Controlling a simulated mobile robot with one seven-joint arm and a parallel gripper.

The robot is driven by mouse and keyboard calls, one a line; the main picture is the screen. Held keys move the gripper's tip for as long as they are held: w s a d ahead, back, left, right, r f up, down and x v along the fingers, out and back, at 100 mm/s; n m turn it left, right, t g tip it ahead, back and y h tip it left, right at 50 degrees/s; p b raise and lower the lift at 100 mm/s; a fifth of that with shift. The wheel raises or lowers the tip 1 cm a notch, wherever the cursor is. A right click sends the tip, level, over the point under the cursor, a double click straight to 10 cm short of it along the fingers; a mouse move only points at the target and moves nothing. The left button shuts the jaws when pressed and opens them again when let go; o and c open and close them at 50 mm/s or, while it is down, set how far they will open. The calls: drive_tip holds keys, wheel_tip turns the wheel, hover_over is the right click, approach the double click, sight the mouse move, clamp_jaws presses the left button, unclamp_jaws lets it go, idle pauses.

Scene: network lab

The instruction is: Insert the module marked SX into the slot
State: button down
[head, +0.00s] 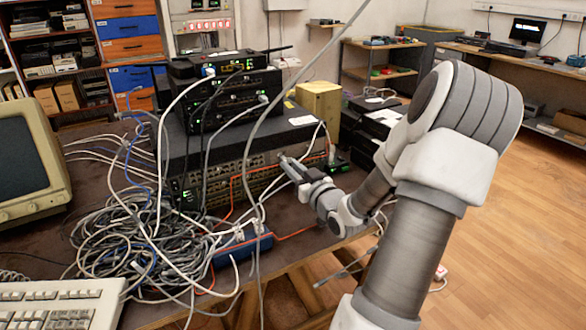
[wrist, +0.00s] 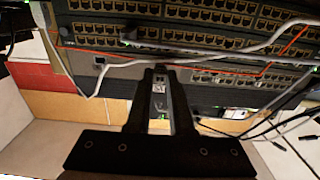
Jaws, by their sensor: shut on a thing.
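My gripper (head: 291,168) reaches from the right to the front of the large grey rack switch (head: 225,160) on the table. In the wrist view the two black fingers of my gripper (wrist: 161,76) are closed on a slim, light grey module (wrist: 159,90), which lies lengthwise between them. A small mark shows on the module, but I cannot read it as SX. The fingertips are at the lower part of the switch's port face (wrist: 200,15). The slot is not clearly visible, and I cannot tell whether the module's front end touches or enters it.
Orange and white cables (wrist: 235,55) cross the port face close to my fingertips. A tangle of cables (head: 140,235) covers the table on the left, beside a keyboard (head: 60,303) and a monitor (head: 30,165). Smaller devices (head: 230,95) are stacked on top. The floor at right is open.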

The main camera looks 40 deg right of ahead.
drive_tip(key=shift+x, duration=0.95)
idle(0.3)
drive_tip(key=c, duration=0.7)
unclamp_jaws()
drive_tip(key=shift+s, duration=0.1)
drive_tip(key=p+v, duration=0.3)
drive_tip(key=v, duration=1.4)
drive_tip(key=shift+s+p, duration=0.1)
drive_tip(key=shift+p, duration=0.25)
